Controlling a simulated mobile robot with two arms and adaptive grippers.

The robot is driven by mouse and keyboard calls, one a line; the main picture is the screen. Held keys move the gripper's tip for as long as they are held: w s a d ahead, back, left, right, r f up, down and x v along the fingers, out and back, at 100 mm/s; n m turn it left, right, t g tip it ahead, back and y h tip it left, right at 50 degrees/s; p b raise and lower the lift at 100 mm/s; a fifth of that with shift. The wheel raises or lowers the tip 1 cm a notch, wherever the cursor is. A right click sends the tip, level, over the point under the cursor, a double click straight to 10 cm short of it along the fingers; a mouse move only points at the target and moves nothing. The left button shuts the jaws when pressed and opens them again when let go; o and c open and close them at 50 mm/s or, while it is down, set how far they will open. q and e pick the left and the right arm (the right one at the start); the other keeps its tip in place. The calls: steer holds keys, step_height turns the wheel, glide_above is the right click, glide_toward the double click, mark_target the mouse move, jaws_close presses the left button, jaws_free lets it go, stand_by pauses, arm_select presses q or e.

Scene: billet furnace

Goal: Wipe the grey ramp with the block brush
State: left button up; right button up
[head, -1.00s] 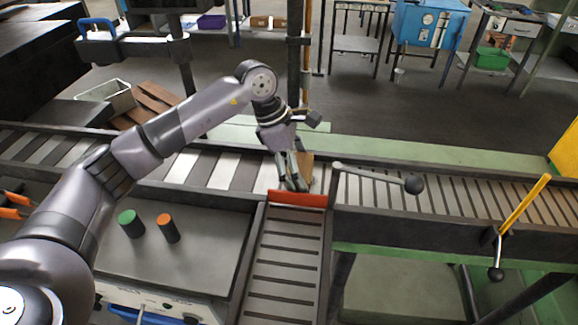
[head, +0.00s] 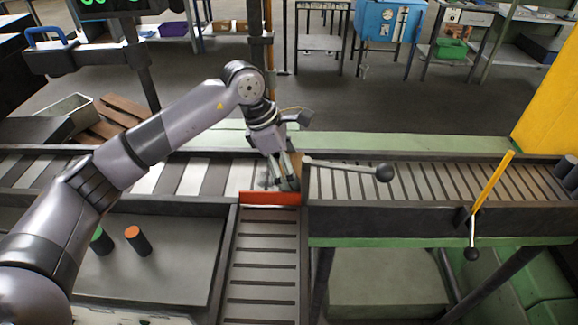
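My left gripper (head: 284,182) points down at the conveyor just behind a red-orange bar. A small tan block, which looks like the block brush (head: 297,163), is at its fingers. The fingers partly cover it, and it has moved along with them, so the gripper looks shut on it. The slotted grey surface in front of the bar looks like the grey ramp (head: 264,282); it runs toward me. I cannot tell whether the brush touches any surface. My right gripper is not in view.
The red-orange bar (head: 270,198) crosses the top of the ramp. A yellow-handled lever (head: 492,184) is further right. Green and orange knobs, the orange one (head: 138,240) clear, stand on the grey panel left.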

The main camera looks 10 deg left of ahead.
mark_target(258, 184)
arm_select(q)
steer(key=shift+s+d+f, duration=0.1)
steer(key=shift+s+f, duration=0.15)
steer(key=shift+s, duration=0.2)
steer(key=shift+f, duration=0.2)
steer(key=shift+s+a+f+b, duration=0.1)
steer(key=shift+s+a+b, duration=0.1)
steer(key=shift+a+b, duration=0.4)
steer(key=shift+s+a+r+b, duration=0.1)
steer(key=shift+s+a+b, duration=0.1)
steer(key=shift+a, duration=0.8)
steer(key=shift+s+a+r+b, duration=0.15)
steer(key=shift+a+b, duration=0.1)
steer(key=shift+a, duration=0.7)
steer(key=shift+s+a+f+b, duration=0.1)
steer(key=shift+s+a+b, duration=0.1)
steer(key=shift+a, duration=0.8)
steer(key=shift+c, duration=0.2)
steer(key=shift+s+a+b, duration=0.15)
steer(key=shift+a+b, duration=0.15)
steer(key=shift+a, duration=0.55)
steer(key=shift+s+a+r, duration=0.1)
steer(key=shift+s+a, duration=0.05)
steer(key=shift+a, duration=0.35)
steer(key=shift+s+a+r, duration=0.1)
steer(key=shift+a, duration=0.35)
